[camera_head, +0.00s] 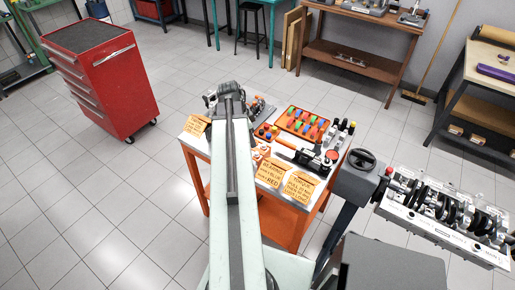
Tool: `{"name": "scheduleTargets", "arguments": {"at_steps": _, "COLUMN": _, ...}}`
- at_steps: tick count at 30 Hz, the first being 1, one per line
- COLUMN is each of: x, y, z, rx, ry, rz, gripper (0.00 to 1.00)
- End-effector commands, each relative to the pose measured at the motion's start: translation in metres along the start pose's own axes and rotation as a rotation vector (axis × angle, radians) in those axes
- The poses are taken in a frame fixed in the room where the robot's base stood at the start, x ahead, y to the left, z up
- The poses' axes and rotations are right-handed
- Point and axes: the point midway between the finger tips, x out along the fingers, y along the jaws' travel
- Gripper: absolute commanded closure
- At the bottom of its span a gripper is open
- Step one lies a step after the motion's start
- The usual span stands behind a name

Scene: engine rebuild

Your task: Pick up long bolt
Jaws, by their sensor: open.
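My arm reaches forward over an orange workbench (189,142) with a pale top. My gripper (226,92) is at the arm's far end, by the bench's back left corner; its fingers are small and partly hidden by the arm. I see nothing clearly held in it. I cannot pick out the long bolt for certain. Small dark parts (260,108) lie just right of the gripper. Several upright dark and pale parts (343,130) stand at the bench's right edge, too small to name.
An orange tray (283,124) of coloured pieces and several yellow notes (299,187) are on the bench. An engine block with crankshaft (448,212) sits on a stand at right. A red tool cabinet (105,75) stands at left. Tiled floor is free between cabinet and bench.

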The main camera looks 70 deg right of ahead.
Motion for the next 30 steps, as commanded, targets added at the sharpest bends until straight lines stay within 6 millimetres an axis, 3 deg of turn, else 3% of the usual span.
{"name": "scheduleTargets", "arguments": {"at_steps": 9, "x": 0.030, "y": 0.001, "z": 0.001, "rx": 0.005, "ry": 0.000, "rz": 0.001, "gripper": 0.59}}
{"name": "scheduleTargets", "arguments": {"at_steps": 16, "x": 0.036, "y": 0.002, "z": 0.000, "rx": 0.003, "ry": 0.000, "rz": 0.001, "gripper": 0.59}}
{"name": "scheduleTargets", "arguments": {"at_steps": 24, "x": 0.081, "y": 0.006, "z": 0.001, "rx": 0.005, "ry": 0.000, "rz": 0.001, "gripper": 0.59}}
{"name": "scheduleTargets", "arguments": {"at_steps": 30, "x": 0.080, "y": 0.006, "z": -0.002, "rx": 0.003, "ry": 0.000, "rz": 0.001, "gripper": 0.59}}
